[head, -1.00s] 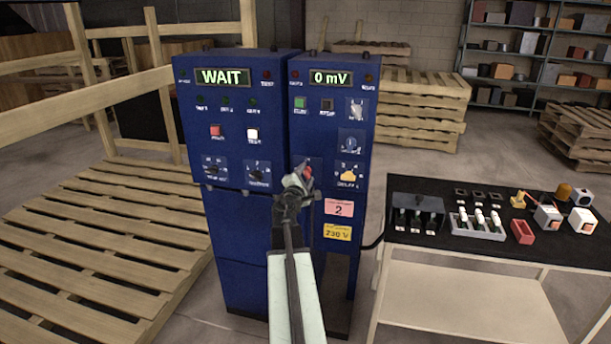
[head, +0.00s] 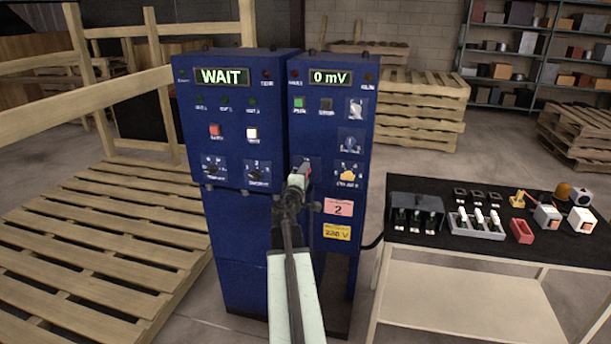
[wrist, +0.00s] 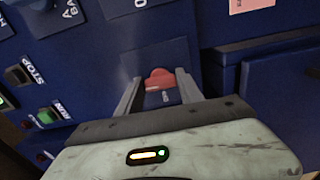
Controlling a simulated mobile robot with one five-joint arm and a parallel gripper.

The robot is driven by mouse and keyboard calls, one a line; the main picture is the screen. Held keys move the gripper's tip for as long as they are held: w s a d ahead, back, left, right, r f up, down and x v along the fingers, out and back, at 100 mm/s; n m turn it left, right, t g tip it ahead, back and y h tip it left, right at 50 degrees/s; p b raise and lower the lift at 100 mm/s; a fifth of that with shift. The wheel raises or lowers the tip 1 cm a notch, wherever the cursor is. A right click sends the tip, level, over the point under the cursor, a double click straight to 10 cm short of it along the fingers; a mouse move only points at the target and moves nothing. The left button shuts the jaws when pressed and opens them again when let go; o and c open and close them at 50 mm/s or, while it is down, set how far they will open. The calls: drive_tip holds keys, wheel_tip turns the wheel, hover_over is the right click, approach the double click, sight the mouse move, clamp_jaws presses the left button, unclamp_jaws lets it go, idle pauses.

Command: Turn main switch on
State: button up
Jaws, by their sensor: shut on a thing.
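The blue cabinet (head: 225,240) stands ahead with two panels, the left display (head: 220,76) reading WAIT and the right display (head: 328,77) reading 0 mV. My gripper (head: 302,176) is at the lower left of the right panel. It is shut on a red switch handle (wrist: 159,78), which shows between the two fingers in the wrist view. In the head view only a bit of the red handle (head: 308,169) shows; my gripper hides the rest of the switch and most of its plate.
A yellow knob (head: 349,174) is just right of my gripper, with a pink label (head: 338,207) and a yellow 230 V label (head: 337,232) below. A black-topped bench (head: 450,252) with small parts stands at the right. Wooden pallets (head: 90,235) lie at the left.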

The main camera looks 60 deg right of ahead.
idle(0.3)
drive_tip(key=o, duration=1.4)
drive_tip(key=v, duration=0.7)
drive_tip(key=shift+a, duration=0.35)
